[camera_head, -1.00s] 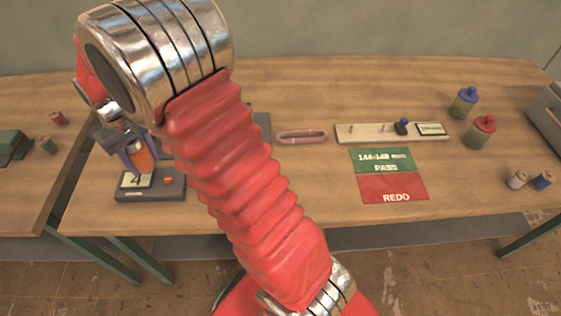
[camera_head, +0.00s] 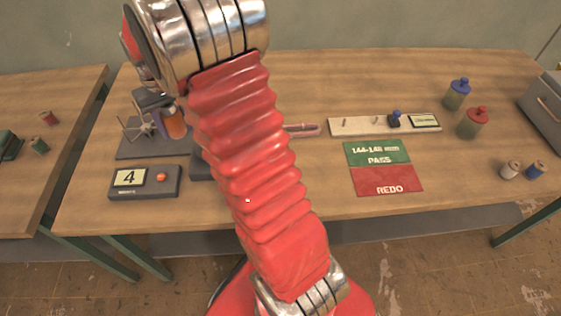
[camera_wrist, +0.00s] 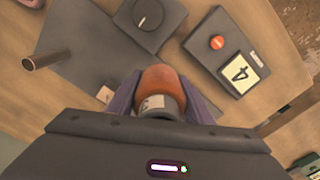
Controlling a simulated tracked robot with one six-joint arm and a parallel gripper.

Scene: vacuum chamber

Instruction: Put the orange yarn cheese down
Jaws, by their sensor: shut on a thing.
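The orange yarn cheese (camera_head: 174,123) is an orange cylinder held at the end of my arm in the head view. In the wrist view the orange yarn cheese (camera_wrist: 163,84) sits between purple fingers, with a pale label or core at its near end. My gripper (camera_head: 166,112) is shut on it, partly hidden behind my arm in the head view. The gripper (camera_wrist: 160,98) is above a grey plate and close to a display box. Whether the cheese touches anything beneath it cannot be told.
A display box (camera_head: 145,182) reading 4, with an orange button, stands at the table's front left. A spoked stand (camera_head: 147,130) is beside the cheese. A PASS/REDO mat (camera_head: 383,168), a pale pegged board (camera_head: 350,126) and two jars lie right. Bare wood separates them.

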